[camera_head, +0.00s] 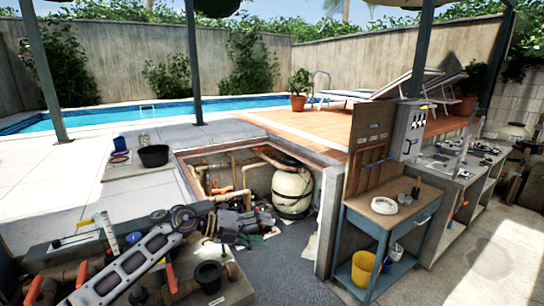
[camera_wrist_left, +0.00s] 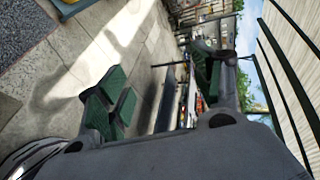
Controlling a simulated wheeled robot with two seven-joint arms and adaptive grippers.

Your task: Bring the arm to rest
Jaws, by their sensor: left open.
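My left arm (camera_head: 130,265) comes in from the lower left of the head view, over the pipes and the ledge. My left gripper (camera_head: 258,222) is at the end of that arm, in front of the cream tank. In the left wrist view the two fingers with green pads stand wide apart, and the left gripper (camera_wrist_left: 160,85) is open with nothing between the pads. Its exact height over the pit floor is hard to tell. My right arm and right gripper do not show in either view.
A cream tank (camera_head: 292,190) stands in the pit just beyond my gripper. A blue workbench (camera_head: 372,219) with a yellow bucket (camera_head: 363,268) stands to the right. The grey pit floor (camera_head: 285,275) is clear in front.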

